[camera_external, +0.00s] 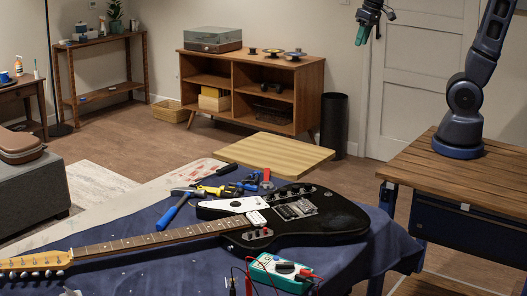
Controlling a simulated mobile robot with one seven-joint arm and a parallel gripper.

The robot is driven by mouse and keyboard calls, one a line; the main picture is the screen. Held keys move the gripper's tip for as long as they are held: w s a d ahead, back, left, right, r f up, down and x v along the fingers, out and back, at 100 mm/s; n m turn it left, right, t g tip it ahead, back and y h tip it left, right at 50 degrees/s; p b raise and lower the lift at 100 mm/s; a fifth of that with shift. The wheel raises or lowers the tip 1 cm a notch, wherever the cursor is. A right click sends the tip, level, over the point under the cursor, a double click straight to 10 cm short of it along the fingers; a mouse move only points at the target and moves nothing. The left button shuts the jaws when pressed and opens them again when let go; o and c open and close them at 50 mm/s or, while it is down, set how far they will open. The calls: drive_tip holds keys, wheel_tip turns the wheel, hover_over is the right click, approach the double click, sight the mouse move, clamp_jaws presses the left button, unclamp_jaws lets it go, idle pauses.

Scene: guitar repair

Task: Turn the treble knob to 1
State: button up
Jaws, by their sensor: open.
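A black electric guitar (330,225) with a white pickguard lies on its back on a blue cloth (180,262). I cannot tell which is the treble knob; labels and settings are too small to read. My gripper (361,36) hangs high at the top of the view, open and empty, well apart from the guitar. Part of my arm is cut off by the top edge.
A teal box (283,272) with a dark dial and red and black leads lies in front of the guitar. A blue-handled tool (174,211), yellow-handled tool (215,190) and other hand tools lie beyond the neck. A wooden bench (475,175) stands right. Air above the guitar is clear.

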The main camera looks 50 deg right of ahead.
drive_tip(key=w+a+f+g, duration=0.1)
drive_tip(key=w+a+f, duration=0.1)
drive_tip(key=a, duration=0.3)
drive_tip(key=w+a+f, duration=0.2)
drive_tip(key=w+a, duration=0.1)
drive_tip(key=a, duration=0.2)
drive_tip(key=n+g, duration=0.2)
hover_over(296, 187)
wheel_tip(296, 187, down, 24)
drive_tip(key=shift+h, duration=0.4)
wheel_tip(296, 187, down, 10)
drive_tip(key=shift+d, duration=0.1)
clamp_jaws()
